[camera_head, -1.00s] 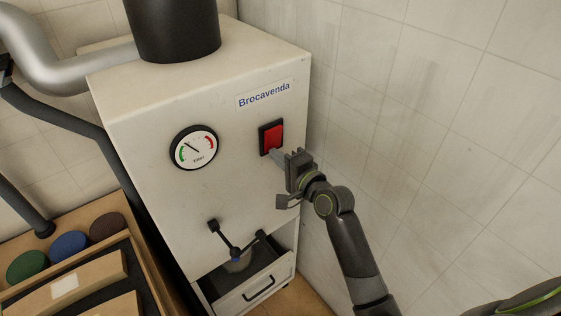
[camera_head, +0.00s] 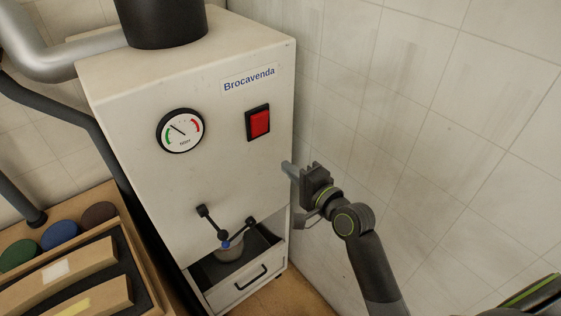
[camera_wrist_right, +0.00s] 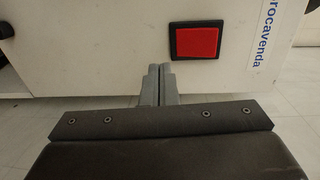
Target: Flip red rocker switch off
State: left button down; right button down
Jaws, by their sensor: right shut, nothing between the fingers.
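The red rocker switch (camera_head: 259,122) sits in a black frame on the front of the white cabinet (camera_head: 215,165), below the "Brocavenda" label. It also shows in the right wrist view (camera_wrist_right: 196,42), up and right of the fingertips. My right gripper (camera_head: 288,167) is shut and empty. In the head view its fingertips are below and to the right of the switch, near the cabinet's right edge, apart from the switch. In the right wrist view the two fingers (camera_wrist_right: 159,75) lie side by side. I cannot tell whether the rocker is tilted. My left gripper is not in view.
A round gauge (camera_head: 181,130) is left of the switch. A three-armed handle (camera_head: 226,238) and an open drawer (camera_head: 245,290) are below. A tiled wall (camera_head: 400,110) stands close on the right. A wooden box (camera_head: 110,205) with coloured discs is at lower left.

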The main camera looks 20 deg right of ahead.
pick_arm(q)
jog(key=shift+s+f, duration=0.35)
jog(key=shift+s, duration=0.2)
pick_arm(e)
jog(key=shift+f+v, duration=0.15)
jog(key=shift+v, duration=0.7)
jog(key=shift+f+v, duration=0.1)
jog(key=shift+v, duration=0.8)
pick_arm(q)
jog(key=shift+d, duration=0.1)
pick_arm(e)
jog(key=shift+f, duration=0.1)
